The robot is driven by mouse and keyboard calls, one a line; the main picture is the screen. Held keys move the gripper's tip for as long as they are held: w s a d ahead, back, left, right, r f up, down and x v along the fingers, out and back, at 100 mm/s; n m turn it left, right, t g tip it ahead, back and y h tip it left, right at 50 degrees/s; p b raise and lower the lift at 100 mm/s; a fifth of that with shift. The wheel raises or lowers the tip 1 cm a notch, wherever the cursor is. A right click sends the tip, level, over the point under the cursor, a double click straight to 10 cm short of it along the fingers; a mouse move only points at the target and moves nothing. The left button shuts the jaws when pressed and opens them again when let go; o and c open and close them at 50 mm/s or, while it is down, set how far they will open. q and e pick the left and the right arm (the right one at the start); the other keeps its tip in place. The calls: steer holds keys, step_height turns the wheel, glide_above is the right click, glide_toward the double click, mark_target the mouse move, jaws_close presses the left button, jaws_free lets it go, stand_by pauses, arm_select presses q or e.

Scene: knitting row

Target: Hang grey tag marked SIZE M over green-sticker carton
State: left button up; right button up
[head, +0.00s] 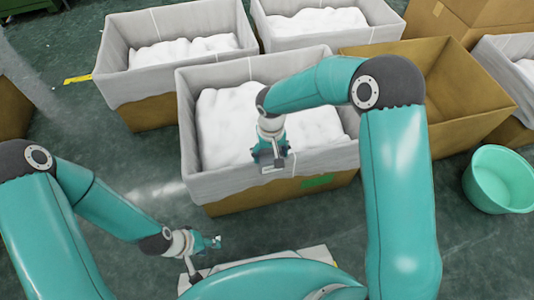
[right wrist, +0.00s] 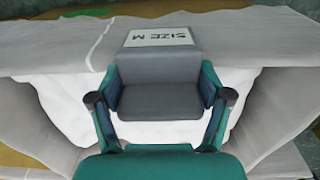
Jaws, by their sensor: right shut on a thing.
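The grey tag (right wrist: 160,100) marked SIZE M is between the fingers of my right gripper (right wrist: 160,84), which is shut on it. Its white label (right wrist: 160,37) faces up, upside down in the right wrist view, at the liner-covered rim. The green-sticker carton (head: 240,200) stands in the middle of the head view, with its green sticker (head: 318,181) on the near face. My right gripper (head: 270,155) is at this carton's near rim, left of the sticker. Whether the tag rests on the rim is unclear. My left gripper (head: 212,242) is low in front of the carton; its opening is too small to tell.
White-filled, lined cartons stand behind (head: 150,110) and beyond it (head: 325,38). An open, empty brown carton (head: 480,110) is to the right. A mint tub (head: 500,180) stands on the floor at the right.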

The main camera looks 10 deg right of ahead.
steer(key=shift+s+f, duration=0.1)
steer(key=shift+f, duration=0.35)
steer(key=o, duration=1)
steer(key=shift+f, duration=0.1)
steer(key=shift+o, duration=0.2)
steer(key=shift+r, duration=0.25)
